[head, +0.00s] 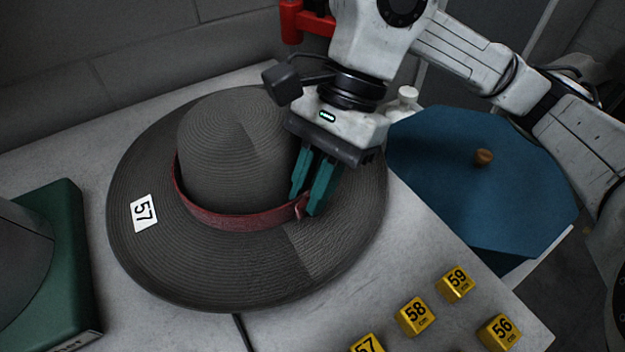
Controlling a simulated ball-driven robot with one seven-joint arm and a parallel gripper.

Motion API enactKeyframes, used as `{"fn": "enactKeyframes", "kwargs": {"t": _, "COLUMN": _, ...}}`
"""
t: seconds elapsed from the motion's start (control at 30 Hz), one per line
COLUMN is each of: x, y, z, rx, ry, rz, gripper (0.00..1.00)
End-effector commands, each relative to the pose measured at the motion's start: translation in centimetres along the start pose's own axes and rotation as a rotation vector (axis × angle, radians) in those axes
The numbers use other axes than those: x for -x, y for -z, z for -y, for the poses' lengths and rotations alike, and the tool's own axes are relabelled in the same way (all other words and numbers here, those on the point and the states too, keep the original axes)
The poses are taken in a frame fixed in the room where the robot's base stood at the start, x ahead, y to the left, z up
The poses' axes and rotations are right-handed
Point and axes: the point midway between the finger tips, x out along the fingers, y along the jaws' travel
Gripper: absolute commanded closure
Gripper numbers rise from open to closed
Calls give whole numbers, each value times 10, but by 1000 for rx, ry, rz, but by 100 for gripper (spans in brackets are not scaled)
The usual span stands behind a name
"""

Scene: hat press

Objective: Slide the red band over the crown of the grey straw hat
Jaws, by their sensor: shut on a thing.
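The grey straw hat (239,137) sits brim down on the pale table, with a white label reading 57 on the left of its brim. The red band (235,219) is around the base of the crown, low near the brim along its visible left and front sides. Its back and far right side are hidden by the crown and my gripper. My gripper (304,207) is over the right side of the brim, beside the crown, with its green fingers pointing down. It is shut on the red band at the band's front right.
A blue octagonal lid-like piece with a wooden knob (484,157) is at the right. Several yellow numbered blocks (414,316) stand at the front right. A green-based machine (75,270) is at the left. A dark cord (241,332) runs to the front edge.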

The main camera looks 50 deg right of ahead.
Motion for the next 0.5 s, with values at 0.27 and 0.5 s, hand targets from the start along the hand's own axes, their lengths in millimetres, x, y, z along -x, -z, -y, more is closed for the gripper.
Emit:
{"fn": "enactKeyframes", "kwargs": {"t": 0.27, "x": -2, "y": 0, "z": 0, "rx": 0, "ry": -1, "rz": 2, "gripper": 72}}
{"fn": "enactKeyframes", "kwargs": {"t": 0.5, "x": -1, "y": 0, "z": 1, "rx": 1, "ry": 2, "rz": 3, "gripper": 53}}
